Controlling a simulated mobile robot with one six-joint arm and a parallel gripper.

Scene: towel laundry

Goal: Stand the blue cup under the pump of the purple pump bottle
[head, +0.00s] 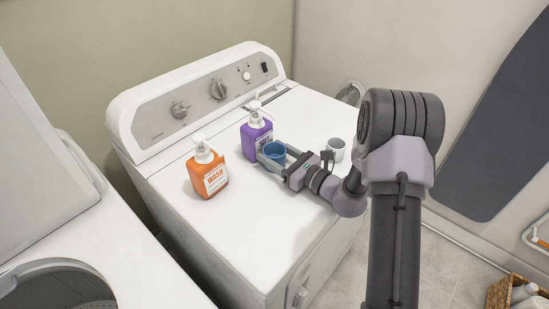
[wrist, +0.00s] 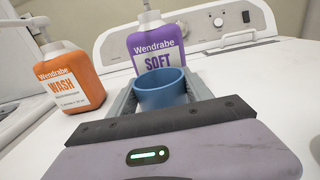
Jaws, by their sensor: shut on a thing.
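The blue cup (head: 274,150) is upright between the fingers of my gripper (head: 272,158), at the front of the purple pump bottle (head: 254,139) on the white machine top. In the wrist view the blue cup (wrist: 161,88) sits between both grey fingers (wrist: 160,95), which are shut on it. The purple bottle (wrist: 157,45) labelled SOFT stands just behind the cup there. Its white pump head (head: 254,109) shows in the head view; the top of the pump is cut off in the wrist view. Whether the cup's base touches the machine top is hidden.
An orange pump bottle (head: 207,172) labelled WASH stands left of the purple one. A white cup (head: 335,149) stands right of my gripper. The control panel (head: 205,95) rises at the back. The machine top's front left is clear. A basket (head: 512,291) is on the floor.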

